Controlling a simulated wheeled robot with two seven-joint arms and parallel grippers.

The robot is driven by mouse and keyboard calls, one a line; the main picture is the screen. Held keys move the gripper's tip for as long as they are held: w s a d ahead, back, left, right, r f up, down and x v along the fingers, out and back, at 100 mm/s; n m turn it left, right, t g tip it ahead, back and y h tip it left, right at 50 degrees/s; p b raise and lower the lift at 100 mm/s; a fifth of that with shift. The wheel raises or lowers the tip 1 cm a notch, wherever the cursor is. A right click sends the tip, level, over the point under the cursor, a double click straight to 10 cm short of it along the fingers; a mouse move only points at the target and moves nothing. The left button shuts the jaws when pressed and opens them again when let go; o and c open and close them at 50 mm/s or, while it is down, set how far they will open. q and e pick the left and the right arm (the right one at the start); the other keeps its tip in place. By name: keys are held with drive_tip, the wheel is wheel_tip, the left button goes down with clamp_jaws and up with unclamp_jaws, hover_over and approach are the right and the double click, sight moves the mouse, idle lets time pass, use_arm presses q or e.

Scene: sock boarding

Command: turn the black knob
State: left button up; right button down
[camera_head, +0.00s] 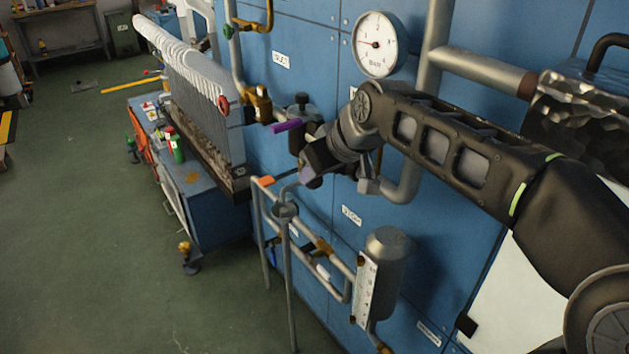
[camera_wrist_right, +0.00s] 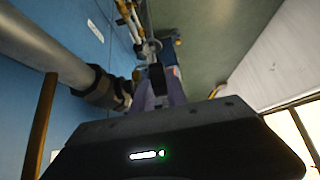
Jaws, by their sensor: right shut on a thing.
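My right gripper (camera_head: 297,150) reaches in from the right to the pipework on the blue wall. Its purple fingers also show in the right wrist view (camera_wrist_right: 158,92). They are shut on the black knob (camera_wrist_right: 157,76), a small dark piece between them. In the head view the fingers and wrist largely hide the gripped knob. A dark valve fitting (camera_head: 299,103) shows just above the upper finger. How far the knob is turned cannot be told. My left gripper is not in view.
A round white gauge (camera_head: 379,44) is above my arm. Grey pipes (camera_head: 478,70) run behind it. A grey cylinder (camera_head: 388,262) hangs below. The green floor (camera_head: 90,230) at left is mostly clear.

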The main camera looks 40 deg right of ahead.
drive_tip(key=c, duration=1.3)
unclamp_jaws()
drive_tip(key=v, duration=0.8)
